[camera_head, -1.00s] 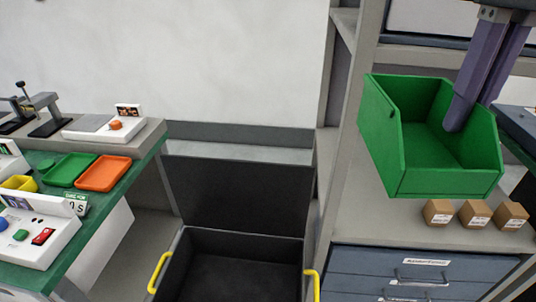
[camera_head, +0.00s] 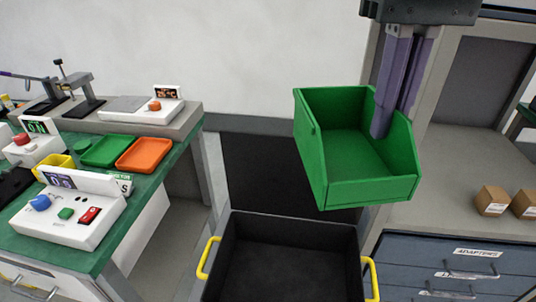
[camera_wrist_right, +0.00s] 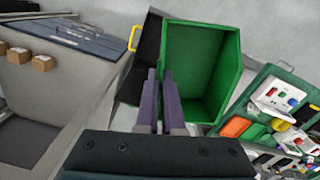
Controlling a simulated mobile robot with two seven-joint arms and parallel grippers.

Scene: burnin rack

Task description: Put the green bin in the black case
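The green bin (camera_head: 352,157) hangs in the air in the head view, empty and roughly upright. My right gripper (camera_head: 382,130) is shut on the bin's right side wall, its purple fingers pointing down. In the right wrist view the fingers (camera_wrist_right: 160,100) grip the edge of the green bin (camera_wrist_right: 199,70). The black case (camera_head: 285,262) stands open on the floor, with yellow handles on both sides and its lid raised behind. The bin is above the case, toward its right rear, and hides part of the lid. The case's inside looks empty. My left gripper is not in view.
A green-topped bench (camera_head: 150,190) at left holds devices, an orange tray (camera_head: 144,155) and a green tray (camera_head: 104,151). A grey rack with drawers (camera_head: 455,262) stands close on the right, with small cardboard boxes (camera_head: 492,201) on its shelf.

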